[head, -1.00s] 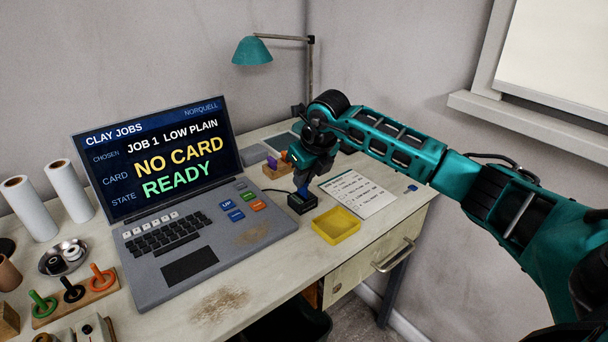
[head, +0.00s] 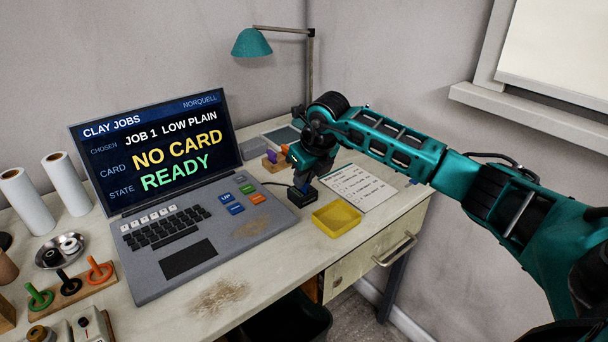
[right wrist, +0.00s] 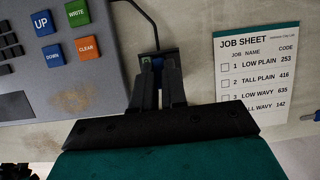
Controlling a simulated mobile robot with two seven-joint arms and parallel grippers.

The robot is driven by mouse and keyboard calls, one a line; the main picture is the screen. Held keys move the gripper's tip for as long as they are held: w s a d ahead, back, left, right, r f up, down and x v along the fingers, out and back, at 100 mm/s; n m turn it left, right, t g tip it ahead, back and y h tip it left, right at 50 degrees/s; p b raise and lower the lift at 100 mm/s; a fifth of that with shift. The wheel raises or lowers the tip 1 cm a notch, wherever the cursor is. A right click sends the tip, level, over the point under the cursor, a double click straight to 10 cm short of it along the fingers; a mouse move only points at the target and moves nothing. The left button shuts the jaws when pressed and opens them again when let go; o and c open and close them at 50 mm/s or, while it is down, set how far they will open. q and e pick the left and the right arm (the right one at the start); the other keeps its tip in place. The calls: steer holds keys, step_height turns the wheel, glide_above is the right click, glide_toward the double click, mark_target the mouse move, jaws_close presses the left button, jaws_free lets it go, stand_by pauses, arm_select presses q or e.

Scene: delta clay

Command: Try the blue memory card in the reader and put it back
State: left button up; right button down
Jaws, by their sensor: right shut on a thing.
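My right gripper (head: 304,182) is shut, pointing down at the small black card reader (head: 301,197) beside the laptop. The blue memory card between its fingers is mostly hidden; a little blue shows at the fingertips in the head view. In the right wrist view, the gripper (right wrist: 157,70) covers most of the reader, whose cable runs away behind it. I cannot tell whether the card is in the slot. The laptop screen (head: 155,150) reads NO CARD and READY. A wooden card holder (head: 275,167) with orange and purple cards stands behind. My left gripper is not in view.
A yellow tray (head: 337,219) sits in front of the reader, and a job sheet (head: 358,188) lies to its right. The laptop keyboard (head: 165,230) is close on the left. A teal lamp (head: 252,43) stands at the back.

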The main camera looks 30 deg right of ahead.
steer(key=c, duration=0.8)
jaws_free()
steer(key=shift+r+p, duration=2.7)
steer(key=shift+r, duration=0.85)
steer(key=shift+s+f, duration=0.1)
steer(key=shift+s, duration=0.05)
